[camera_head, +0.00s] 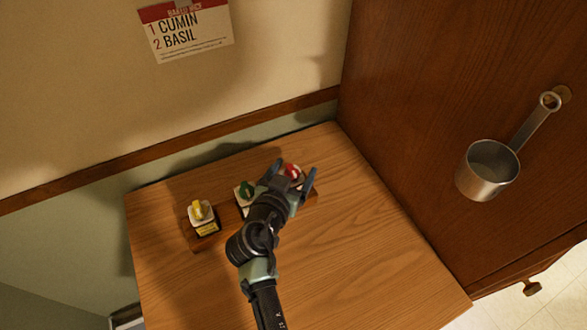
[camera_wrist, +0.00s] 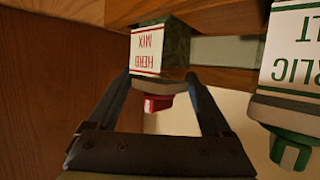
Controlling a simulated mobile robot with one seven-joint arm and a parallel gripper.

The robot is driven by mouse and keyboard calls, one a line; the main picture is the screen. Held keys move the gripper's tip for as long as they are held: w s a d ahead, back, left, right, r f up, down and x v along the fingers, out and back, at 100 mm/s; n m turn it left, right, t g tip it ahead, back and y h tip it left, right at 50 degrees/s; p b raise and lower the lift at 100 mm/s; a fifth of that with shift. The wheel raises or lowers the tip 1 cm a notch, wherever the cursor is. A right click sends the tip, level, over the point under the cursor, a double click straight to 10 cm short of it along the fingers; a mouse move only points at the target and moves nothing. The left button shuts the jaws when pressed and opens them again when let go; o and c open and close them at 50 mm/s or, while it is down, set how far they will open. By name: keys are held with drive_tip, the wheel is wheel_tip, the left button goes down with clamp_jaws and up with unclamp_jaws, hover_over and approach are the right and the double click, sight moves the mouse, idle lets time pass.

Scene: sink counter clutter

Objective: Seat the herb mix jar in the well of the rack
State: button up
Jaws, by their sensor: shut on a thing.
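The herb mix jar (camera_wrist: 147,52) has a white label with red lettering, a dark green side and a red cap, which also shows in the head view (camera_head: 292,171). My gripper (camera_wrist: 158,86) is shut on this jar near its cap, with a finger on each side; in the head view my gripper (camera_head: 294,177) is over the right part of the rack. The wooden rack (camera_wrist: 222,18) meets the jar's lower end in the wrist view.
A green-capped jar (camera_head: 245,191) stands just left of my gripper; the garlic salt jar (camera_wrist: 292,65) is near my finger in the wrist view. A yellow-capped jar (camera_head: 202,217) stands at the rack's left. The front right of the counter (camera_head: 370,265) is clear.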

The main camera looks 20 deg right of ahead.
drive_tip(key=o, duration=1.3)
drive_tip(key=shift+c, duration=0.2)
drive_tip(key=b+v, duration=0.2)
drive_tip(key=v, duration=1)
drive_tip(key=w+a+r+n+t+y, duration=0.1)
drive_tip(key=w+a+r+t, duration=0.15)
drive_tip(key=r, duration=0.75)
drive_tip(key=w+a+r+n+t+y, duration=0.15)
drive_tip(key=r+t, duration=0.25)
drive_tip(key=r, duration=0.7)
drive_tip(key=w+a+r+n+t+y, duration=0.1)
drive_tip(key=w+a+r+t+y, duration=0.15)
drive_tip(key=r, duration=0.75)
drive_tip(key=s+a+r+n+t+y, duration=0.1)
drive_tip(key=s+r+t, duration=0.3)
drive_tip(key=r, duration=0.7)
drive_tip(key=s+a+r+n+t+y, duration=0.2)
drive_tip(key=s+r, duration=0.4)
drive_tip(key=r, duration=0.5)
drive_tip(key=shift+s+a+n+t+y, duration=0.15)
drive_tip(key=shift+s+n+t+y, duration=0.35)
drive_tip(key=shift+n+t, duration=0.55)
